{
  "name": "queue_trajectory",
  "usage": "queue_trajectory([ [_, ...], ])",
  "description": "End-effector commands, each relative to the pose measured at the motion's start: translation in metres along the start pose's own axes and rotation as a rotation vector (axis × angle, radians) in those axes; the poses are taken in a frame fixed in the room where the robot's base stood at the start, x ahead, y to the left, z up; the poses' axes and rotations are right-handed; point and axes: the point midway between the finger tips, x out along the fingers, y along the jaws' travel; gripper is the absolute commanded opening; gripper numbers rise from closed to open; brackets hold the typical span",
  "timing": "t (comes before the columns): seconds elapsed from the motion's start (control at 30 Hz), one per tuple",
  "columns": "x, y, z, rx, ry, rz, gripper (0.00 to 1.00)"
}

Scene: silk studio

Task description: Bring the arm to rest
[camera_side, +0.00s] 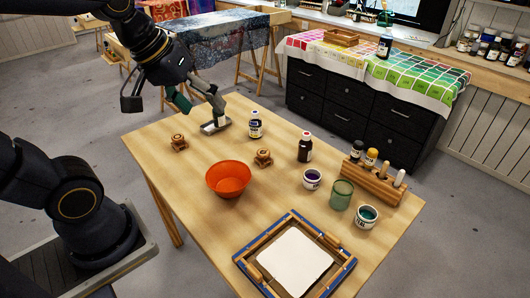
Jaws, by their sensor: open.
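My gripper (201,112) is above the far left end of the wooden table (225,229), reaching down from the upper left. It is open, and I see nothing held in it. A small grey object lies on the table just below and beside the fingertips, so I cannot tell whether they touch it. My dark arm comes in from the left side of the picture.
An orange bowl (228,180) stands mid-table, with small wooden pieces (178,142) (263,157) near it. Bottles (255,125) (305,147), paint jars (312,180) (366,216), a green cup (341,195) and a wooden rack (372,185) stand to the right. A framed screen (294,262) lies in front.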

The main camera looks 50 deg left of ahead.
Motion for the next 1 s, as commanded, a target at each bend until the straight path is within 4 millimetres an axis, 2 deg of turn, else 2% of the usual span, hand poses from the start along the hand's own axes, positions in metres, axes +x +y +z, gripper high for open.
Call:
queue_trajectory([
  [0.03, -0.006, -0.002, 0.017, 0.145, 0.010, -0.009, 0.76],
  [0.1, -0.011, -0.008, 0.034, 0.310, 0.014, -0.029, 0.76],
  [0.23, -0.014, -0.015, 0.048, 0.471, 0.017, -0.051, 0.76],
  [1.0, -0.014, -0.016, 0.049, 0.490, 0.017, -0.054, 0.76],
])
